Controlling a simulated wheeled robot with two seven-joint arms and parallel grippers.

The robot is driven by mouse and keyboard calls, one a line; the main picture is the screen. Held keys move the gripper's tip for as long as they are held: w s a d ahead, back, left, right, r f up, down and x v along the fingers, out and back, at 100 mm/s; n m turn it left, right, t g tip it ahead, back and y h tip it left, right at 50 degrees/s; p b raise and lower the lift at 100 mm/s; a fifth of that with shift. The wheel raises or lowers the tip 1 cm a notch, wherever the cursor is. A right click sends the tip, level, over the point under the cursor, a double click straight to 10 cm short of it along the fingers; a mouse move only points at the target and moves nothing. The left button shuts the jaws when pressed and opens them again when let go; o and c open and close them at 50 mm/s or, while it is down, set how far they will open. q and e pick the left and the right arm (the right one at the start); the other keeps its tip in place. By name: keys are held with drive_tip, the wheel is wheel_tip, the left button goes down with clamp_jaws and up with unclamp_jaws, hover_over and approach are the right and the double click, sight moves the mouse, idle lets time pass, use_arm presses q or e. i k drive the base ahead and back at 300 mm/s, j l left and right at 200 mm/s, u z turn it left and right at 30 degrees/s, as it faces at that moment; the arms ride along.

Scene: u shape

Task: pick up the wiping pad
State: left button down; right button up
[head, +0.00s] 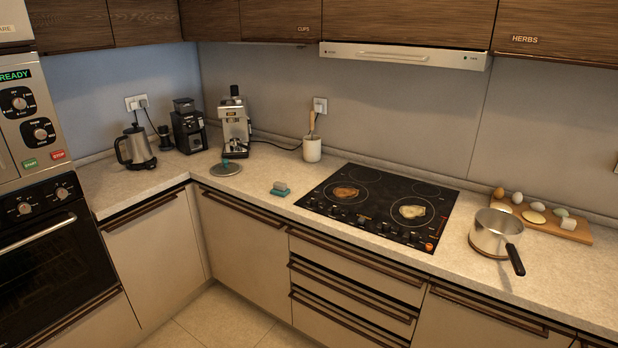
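A small teal pad with a pale grey block on top, which looks like the wiping pad (280,191), sits on the counter (258,196) left of the cooktop, close to the counter's front edge. It lies flat and nothing covers it. Neither of my grippers shows in the head view, so nothing is seen touching the pad.
A black cooktop (377,207) with two food items on it is right of the pad. A round grey disc (226,169) with a teal top lies to its left. A steel pot (496,234) and a wooden board (570,233) stand further right. An espresso machine (235,128) stands behind.

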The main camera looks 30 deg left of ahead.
sight(279, 188)
drive_tip(key=u, duration=1.1)
